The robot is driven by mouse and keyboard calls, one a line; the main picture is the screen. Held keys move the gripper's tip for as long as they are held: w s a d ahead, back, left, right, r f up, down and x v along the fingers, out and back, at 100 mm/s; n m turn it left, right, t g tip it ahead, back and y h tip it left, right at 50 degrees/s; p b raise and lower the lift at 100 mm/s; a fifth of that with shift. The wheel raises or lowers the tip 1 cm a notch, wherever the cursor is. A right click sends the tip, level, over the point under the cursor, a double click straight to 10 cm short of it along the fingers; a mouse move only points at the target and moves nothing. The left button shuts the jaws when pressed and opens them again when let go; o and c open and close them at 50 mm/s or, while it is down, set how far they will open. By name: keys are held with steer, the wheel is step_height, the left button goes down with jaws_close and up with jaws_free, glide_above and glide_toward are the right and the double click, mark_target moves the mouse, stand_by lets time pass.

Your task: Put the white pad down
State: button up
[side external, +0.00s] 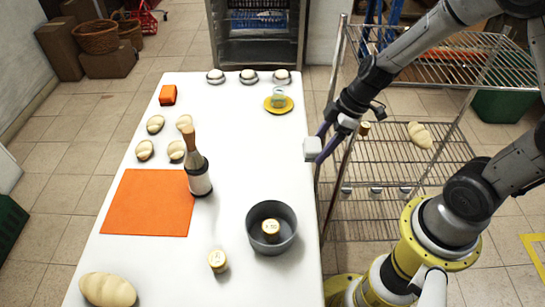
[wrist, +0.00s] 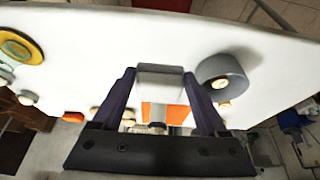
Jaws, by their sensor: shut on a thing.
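The white pad (side external: 311,149) is a small pale block. My gripper (side external: 320,146) is shut on it and holds it at the right edge of the white table, in the side view. In the wrist view the pad (wrist: 160,77) sits between the tips of the two dark purple fingers. It appears raised above the table; the exact height is hard to tell.
A grey pot (side external: 287,237) with a gold-lidded jar inside stands at the front right of the table (side external: 240,130). A yellow plate (side external: 270,107) holds a jar at the back. An orange mat (side external: 148,203), a wooden-topped bottle (side external: 200,178) and several bread rolls are on the left. A wire rack (side external: 400,150) stands right.

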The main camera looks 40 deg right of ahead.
steer(key=shift+w+d+r, duration=0.15)
steer(key=shift+w+d, duration=0.05)
steer(key=shift+w, duration=0.15)
steer(key=w+f, duration=0.4)
steer(key=w, duration=0.5)
glide_toward(274, 158)
steer(key=shift+w+a+f, duration=0.3)
steer(key=shift+a+f, duration=0.35)
steer(key=shift+a, duration=0.1)
steer(key=shift+w+f, duration=0.6)
steer(key=shift+f, duration=1.5)
steer(key=shift+f, duration=0.1)
steer(key=o, duration=1.2)
steer(key=shift+o, duration=0.2)
